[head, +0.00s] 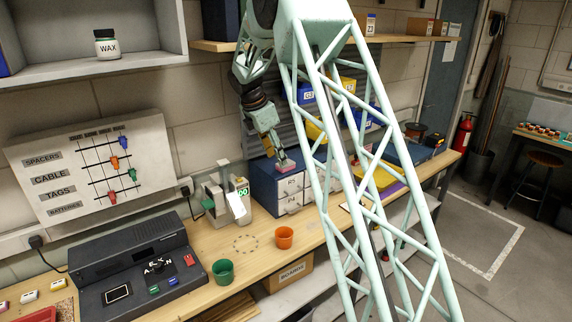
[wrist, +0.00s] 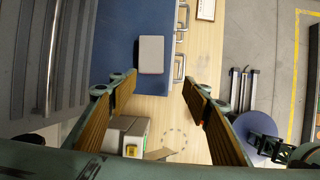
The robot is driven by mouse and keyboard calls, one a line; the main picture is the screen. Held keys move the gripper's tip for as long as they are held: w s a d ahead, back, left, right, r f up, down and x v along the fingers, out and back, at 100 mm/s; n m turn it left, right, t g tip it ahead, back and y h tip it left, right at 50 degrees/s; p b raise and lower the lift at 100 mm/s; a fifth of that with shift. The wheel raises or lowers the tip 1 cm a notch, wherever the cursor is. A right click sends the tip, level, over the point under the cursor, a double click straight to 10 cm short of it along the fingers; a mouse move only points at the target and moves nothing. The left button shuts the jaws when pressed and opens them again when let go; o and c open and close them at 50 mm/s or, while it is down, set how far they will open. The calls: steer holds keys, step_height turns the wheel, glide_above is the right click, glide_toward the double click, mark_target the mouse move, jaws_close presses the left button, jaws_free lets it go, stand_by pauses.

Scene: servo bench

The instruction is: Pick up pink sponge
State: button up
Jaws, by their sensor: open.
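The pink sponge (head: 285,165) lies on top of a blue drawer cabinet (head: 263,183), near its front edge. My gripper (head: 274,148) is above the cabinet, close to the sponge. In the wrist view my gripper (wrist: 157,86) is open and empty, its fingers well apart. The block shows just beyond the fingertips, not between them. How high the fingertips are above it is hard to tell.
A printer-like device (head: 238,195) stands left of the cabinet. An orange cup (head: 284,238) and a green cup (head: 223,271) stand on the wooden bench (head: 202,238).

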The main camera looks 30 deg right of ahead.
mark_target(286, 166)
steer(key=shift+n, duration=0.7)
steer(key=w+d, duration=0.1)
steer(key=f, duration=0.1)
steer(key=w+d+p, duration=0.1)
steer(key=shift+w+d+f, duration=0.25)
steer(key=shift+w+d, duration=0.1)
steer(key=shift+f, duration=0.1)
steer(key=shift+x, duration=2.45)
steer(key=c, duration=0.8)
